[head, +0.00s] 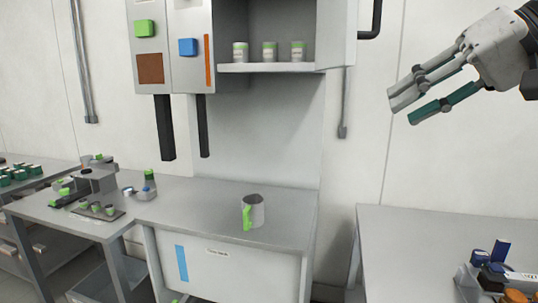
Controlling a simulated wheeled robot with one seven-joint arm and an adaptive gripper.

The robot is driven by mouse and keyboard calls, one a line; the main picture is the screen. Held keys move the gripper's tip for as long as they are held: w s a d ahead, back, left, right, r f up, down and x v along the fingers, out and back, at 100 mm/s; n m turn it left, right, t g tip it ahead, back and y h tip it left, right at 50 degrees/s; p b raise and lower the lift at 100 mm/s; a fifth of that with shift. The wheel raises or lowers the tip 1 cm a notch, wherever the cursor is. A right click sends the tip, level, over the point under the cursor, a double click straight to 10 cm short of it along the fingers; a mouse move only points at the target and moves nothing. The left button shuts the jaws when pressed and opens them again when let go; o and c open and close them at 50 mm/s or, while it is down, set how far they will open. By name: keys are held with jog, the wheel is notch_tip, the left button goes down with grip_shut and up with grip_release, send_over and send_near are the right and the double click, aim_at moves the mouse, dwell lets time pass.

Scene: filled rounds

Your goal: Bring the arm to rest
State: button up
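My gripper (403,108) is raised at the upper right in the head view, in front of the bare wall. Its two fingers point to the left and slightly down. They stand apart with nothing between them. It is clear of the cabinet and well above the benches. Only the gripper and a dark piece of my wrist show; the rest of the arm is out of view.
A grey mug (257,207) with a green handle stands on the middle bench (190,205). Wall around my gripper is free.

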jog(key=s+a+f+g+h, duration=0.1)
jog(key=s+f+h, duration=0.2)
jog(key=s+f, duration=0.4)
jog(key=s+a+f+h, duration=0.1)
jog(key=s+f+h, duration=0.3)
jog(key=f, duration=1.2)
jog(key=s, duration=0.4)
jog(key=shift+a+f+g, duration=0.15)
jog(key=shift+a+g, duration=0.1)
jog(key=shift+g, duration=0.15)
jog(key=shift+w, duration=0.15)
